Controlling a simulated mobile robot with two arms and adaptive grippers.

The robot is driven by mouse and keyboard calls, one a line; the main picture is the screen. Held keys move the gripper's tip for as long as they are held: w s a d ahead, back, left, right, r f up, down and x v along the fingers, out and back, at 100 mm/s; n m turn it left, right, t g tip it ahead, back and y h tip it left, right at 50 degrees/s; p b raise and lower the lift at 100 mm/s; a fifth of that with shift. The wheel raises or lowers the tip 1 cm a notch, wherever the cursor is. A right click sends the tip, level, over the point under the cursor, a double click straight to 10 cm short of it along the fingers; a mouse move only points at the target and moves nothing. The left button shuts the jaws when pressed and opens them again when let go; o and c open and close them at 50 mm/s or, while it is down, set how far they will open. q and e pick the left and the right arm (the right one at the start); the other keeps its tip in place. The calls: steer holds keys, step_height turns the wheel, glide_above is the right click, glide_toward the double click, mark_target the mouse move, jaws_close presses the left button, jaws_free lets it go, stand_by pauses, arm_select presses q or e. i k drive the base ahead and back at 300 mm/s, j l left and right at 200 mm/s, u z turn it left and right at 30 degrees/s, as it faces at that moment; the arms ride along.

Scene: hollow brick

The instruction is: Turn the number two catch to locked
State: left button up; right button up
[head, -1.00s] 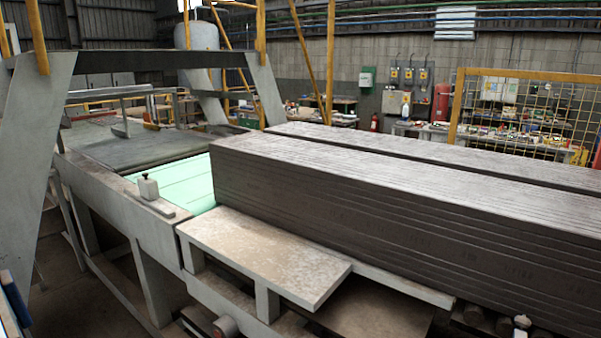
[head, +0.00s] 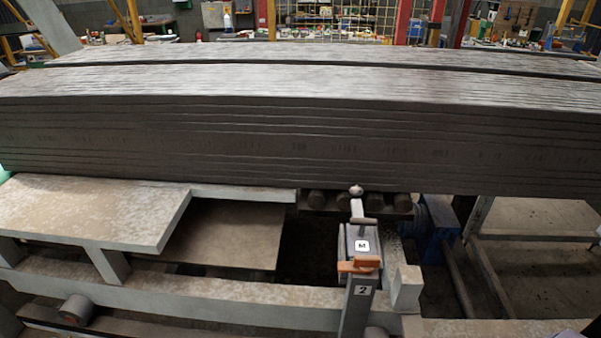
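The number two catch (head: 361,243) stands at the lower middle right of the head view, on the machine's front frame. It is a grey box with a white label marked M and an orange handle (head: 359,265) across its near end. The handle lies roughly level, left to right. Below it a grey post carries a label (head: 363,291) with a 2. I cannot tell from this view whether the catch is locked. Neither of my grippers shows in the head view.
A long stack of dark grey sheets (head: 300,140) fills the space behind the catch. A pale ledge (head: 90,210) juts out at the left. A blue motor (head: 435,225) sits right of the catch. Benches with clutter line the back.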

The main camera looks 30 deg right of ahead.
mark_target(361, 264)
steer(key=k+l+z, duration=0.1)
steer(key=z, duration=0.95)
steer(key=k+l, duration=0.05)
